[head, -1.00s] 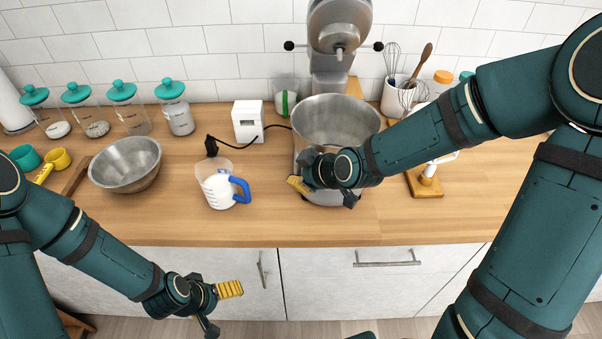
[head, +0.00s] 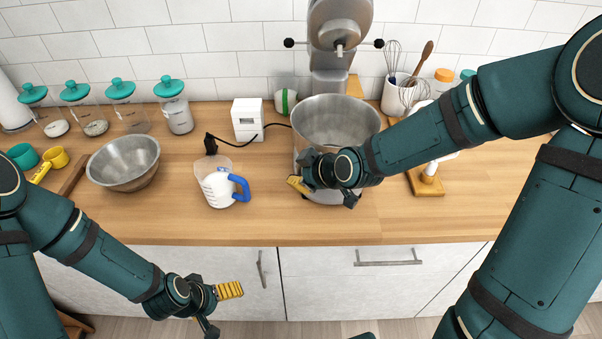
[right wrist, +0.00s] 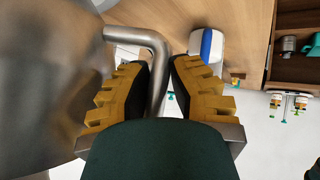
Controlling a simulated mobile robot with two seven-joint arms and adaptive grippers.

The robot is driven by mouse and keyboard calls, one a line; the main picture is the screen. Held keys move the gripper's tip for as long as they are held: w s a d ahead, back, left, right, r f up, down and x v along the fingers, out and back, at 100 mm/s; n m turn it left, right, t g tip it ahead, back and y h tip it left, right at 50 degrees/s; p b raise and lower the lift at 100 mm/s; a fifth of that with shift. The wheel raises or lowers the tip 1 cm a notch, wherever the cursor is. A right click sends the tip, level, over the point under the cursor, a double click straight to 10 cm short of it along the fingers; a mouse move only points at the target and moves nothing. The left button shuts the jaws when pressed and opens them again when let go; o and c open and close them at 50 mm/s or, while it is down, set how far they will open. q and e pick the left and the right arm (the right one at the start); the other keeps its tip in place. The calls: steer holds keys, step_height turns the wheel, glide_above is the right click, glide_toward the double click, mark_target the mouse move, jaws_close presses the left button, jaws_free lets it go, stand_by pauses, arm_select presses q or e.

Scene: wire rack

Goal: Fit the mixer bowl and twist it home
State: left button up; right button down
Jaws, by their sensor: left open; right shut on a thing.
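The steel mixer bowl (head: 338,128) stands upright under the raised head of the mixer (head: 340,25), at the back centre of the counter. The right wrist view shows its curved wall (right wrist: 45,80) and bent bar handle (right wrist: 154,62). My right gripper (head: 322,188) is in front of the bowl. In the right wrist view my right gripper (right wrist: 160,92) is shut on the handle, one padded finger on each side. The bowl's foot and the mixer's base are mostly hidden, so I cannot tell how they meet. My left gripper (head: 222,308) is open and empty, in front of the counter.
A measuring jug with a blue handle (head: 241,188) stands left of the bowl. Further left are another steel bowl (head: 125,165) and several lidded jars (head: 174,108). A utensil crock (head: 394,96) is at the back right. The front of the wooden counter (head: 200,229) is clear.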

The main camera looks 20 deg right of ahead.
steer(key=shift+f+b, duration=0.3)
steer(key=shift+b, duration=0.55)
stand_by(1.5)
